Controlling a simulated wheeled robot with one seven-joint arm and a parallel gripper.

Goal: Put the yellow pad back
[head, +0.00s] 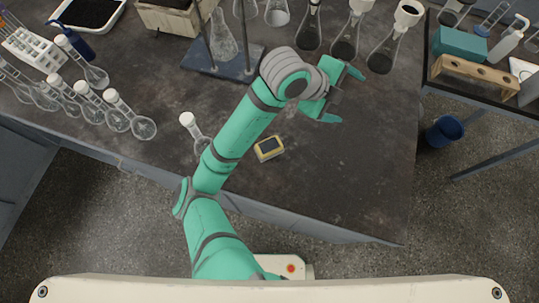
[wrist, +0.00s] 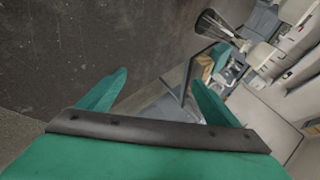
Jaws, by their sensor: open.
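A small yellow pad (head: 269,148) with a dark top lies flat on the dark bench, just right of my arm in the head view. My gripper (head: 345,97) is open and empty over the bench, up and to the right of the pad and apart from it. In the wrist view, the two green fingers of my gripper (wrist: 160,95) are spread with nothing between them. The pad does not show in the wrist view.
Several flasks (head: 345,42) stand near the back right of the bench (head: 370,170), close to my gripper. More flasks (head: 117,118) stand at the left. A metal stand (head: 222,62) is behind my arm. The front right of the bench is clear.

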